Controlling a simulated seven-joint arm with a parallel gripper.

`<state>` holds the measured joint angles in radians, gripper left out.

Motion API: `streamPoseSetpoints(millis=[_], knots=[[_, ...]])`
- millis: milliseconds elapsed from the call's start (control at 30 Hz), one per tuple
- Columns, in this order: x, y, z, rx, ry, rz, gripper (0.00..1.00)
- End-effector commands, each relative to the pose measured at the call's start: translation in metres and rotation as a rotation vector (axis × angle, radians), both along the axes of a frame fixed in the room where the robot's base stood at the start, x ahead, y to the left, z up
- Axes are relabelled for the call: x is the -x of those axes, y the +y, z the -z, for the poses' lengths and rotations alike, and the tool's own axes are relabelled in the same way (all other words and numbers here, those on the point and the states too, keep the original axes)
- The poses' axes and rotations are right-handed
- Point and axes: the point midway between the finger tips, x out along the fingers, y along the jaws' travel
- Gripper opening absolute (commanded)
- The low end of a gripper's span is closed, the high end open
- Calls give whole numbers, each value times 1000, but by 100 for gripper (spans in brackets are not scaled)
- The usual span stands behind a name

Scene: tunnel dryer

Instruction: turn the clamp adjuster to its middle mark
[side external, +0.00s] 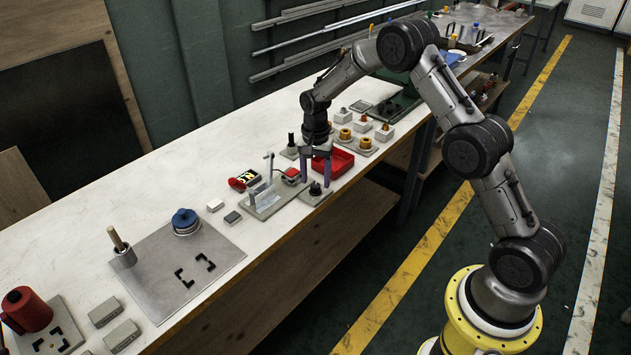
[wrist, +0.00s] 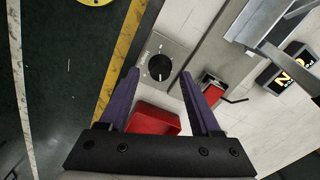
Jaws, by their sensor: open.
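The clamp adjuster appears to be the round black knob (wrist: 160,67) on a small grey plate (wrist: 148,48) with pale markings around it. In the side view the knob (side external: 315,188) sits near the bench's front edge. A thin light line shows on the knob, but its setting is too small to read. My gripper (wrist: 159,75) is open and empty, pointing down. In the wrist view the knob lies between its two fingertips. In the side view my gripper (side external: 316,181) is just over the knob; whether the fingers touch it I cannot tell.
A red tray (side external: 336,162) stands close behind the gripper. A red block (wrist: 214,91) with a black bent lever lies beside the right finger. A metal fixture (side external: 265,196) and a display unit with yellow digits (wrist: 285,74) are nearby. Several knobbed blocks stand beyond the tray.

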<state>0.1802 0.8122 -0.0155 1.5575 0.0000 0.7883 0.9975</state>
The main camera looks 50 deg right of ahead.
Motion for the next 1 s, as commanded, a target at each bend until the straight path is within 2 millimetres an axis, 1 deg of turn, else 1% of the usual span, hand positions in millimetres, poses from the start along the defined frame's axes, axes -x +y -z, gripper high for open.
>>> streamPoseSetpoints(millis=[33, 200, 500, 567, 600, 767, 800, 867, 1000], knots=[[0, 0, 6, -1, 1, 0, 64], [0, 0, 16, 0, 0, 0, 64], [0, 0, 18, 1, -1, 0, 64], [0, 0, 18, 1, -1, 0, 54], [0, 0, 18, 1, -1, 0, 46], [0, 0, 17, 1, -1, 0, 18], [0, 0, 17, 1, -1, 0, 10], [0, 0, 17, 1, -1, 0, 0], [0, 0, 17, 1, -1, 0, 0]])
